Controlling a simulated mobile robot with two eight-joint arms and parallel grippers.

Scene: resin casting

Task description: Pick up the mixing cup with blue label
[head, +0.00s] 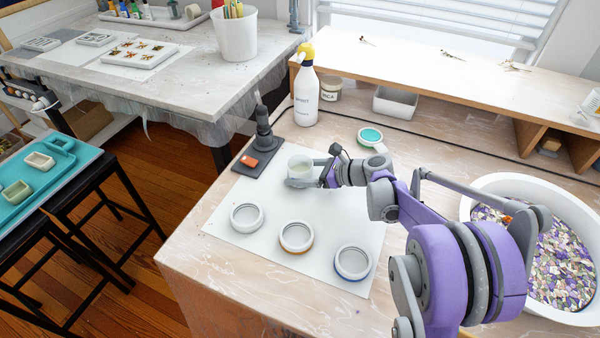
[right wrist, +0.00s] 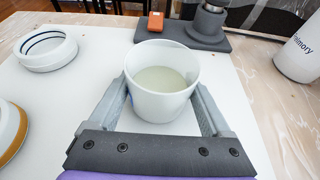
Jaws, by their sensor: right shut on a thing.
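My right gripper (head: 303,184) is shut on a white cup (head: 299,164) that holds a pale, cloudy liquid. In the right wrist view the gripper (right wrist: 170,105) has one finger on each side of this cup (right wrist: 163,102). The cup is upright; I cannot tell whether it touches the white sheet. No label on it shows clearly. A white round cup with a blue band at its base (head: 352,262) stands at the sheet's front right, apart from the gripper. A white cup with an orange base (head: 296,237) and a plain-looking white one (head: 246,217) stand left of it.
The white sheet (head: 225,248) lies on the wooden bench. A dark stand (head: 264,137) with an orange block (head: 249,161) is behind the held cup. A spray bottle (head: 306,95), a teal-topped jar (head: 370,136) and a large white basin of chips (head: 480,190) stand around.

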